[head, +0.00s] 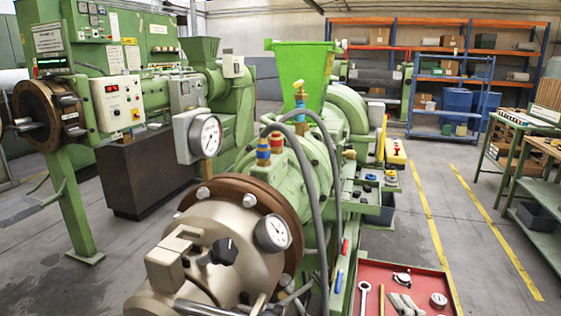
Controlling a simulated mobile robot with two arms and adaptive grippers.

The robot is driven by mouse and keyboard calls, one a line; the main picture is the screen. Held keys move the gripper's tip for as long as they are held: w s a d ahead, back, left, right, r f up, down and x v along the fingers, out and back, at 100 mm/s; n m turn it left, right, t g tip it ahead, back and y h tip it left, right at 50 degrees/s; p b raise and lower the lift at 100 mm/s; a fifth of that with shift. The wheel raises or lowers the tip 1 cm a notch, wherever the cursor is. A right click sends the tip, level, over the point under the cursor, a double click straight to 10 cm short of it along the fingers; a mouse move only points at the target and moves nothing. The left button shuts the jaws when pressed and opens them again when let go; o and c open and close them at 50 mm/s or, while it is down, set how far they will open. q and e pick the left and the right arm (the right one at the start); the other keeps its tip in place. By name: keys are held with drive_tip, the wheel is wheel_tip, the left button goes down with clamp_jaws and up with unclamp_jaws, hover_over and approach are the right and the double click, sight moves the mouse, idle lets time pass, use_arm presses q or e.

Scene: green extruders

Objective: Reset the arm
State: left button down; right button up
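Neither of my arms nor grippers shows in the head view. The nearest thing is a green extruder (290,165) with a beige rounded front end (215,235) and a brown flange ring. A black knob (222,251) and a round gauge (272,232) sit on the beige end. A second, larger dial gauge (206,136) stands above it. A green hopper (303,70) tops the machine, and grey hoses arch over its body.
Another green extruder (105,90) stands at left. A red tray (425,275) with tools lies at bottom right. Green workbenches (540,185) stand at far right, shelving (450,50) at the back. Grey floor between yellow lines (480,215) is clear.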

drive_tip(key=s+d+f+m+g+h, duration=0.3)
drive_tip(key=f+m, duration=0.3)
drive_tip(key=f, duration=0.1)
drive_tip(key=s+a+f+m+g, duration=0.2)
drive_tip(key=s+f+m+g, duration=0.2)
drive_tip(key=s+f+g, duration=0.45)
drive_tip(key=s+a+f+m+g, duration=0.25)
drive_tip(key=s+f, duration=0.25)
drive_tip(key=s, duration=0.7)
wheel_tip(320, 180, down, 26)
drive_tip(key=s+g, duration=0.1)
drive_tip(key=g, duration=0.1)
drive_tip(key=s+d+f, duration=0.1)
drive_tip(key=s+f, duration=0.7)
drive_tip(key=s+d+f+g, duration=0.1)
drive_tip(key=s+d+f, duration=0.1)
drive_tip(key=s+f, duration=0.6)
drive_tip(key=shift+s+d+f, duration=0.3)
drive_tip(key=shift+s, duration=0.35)
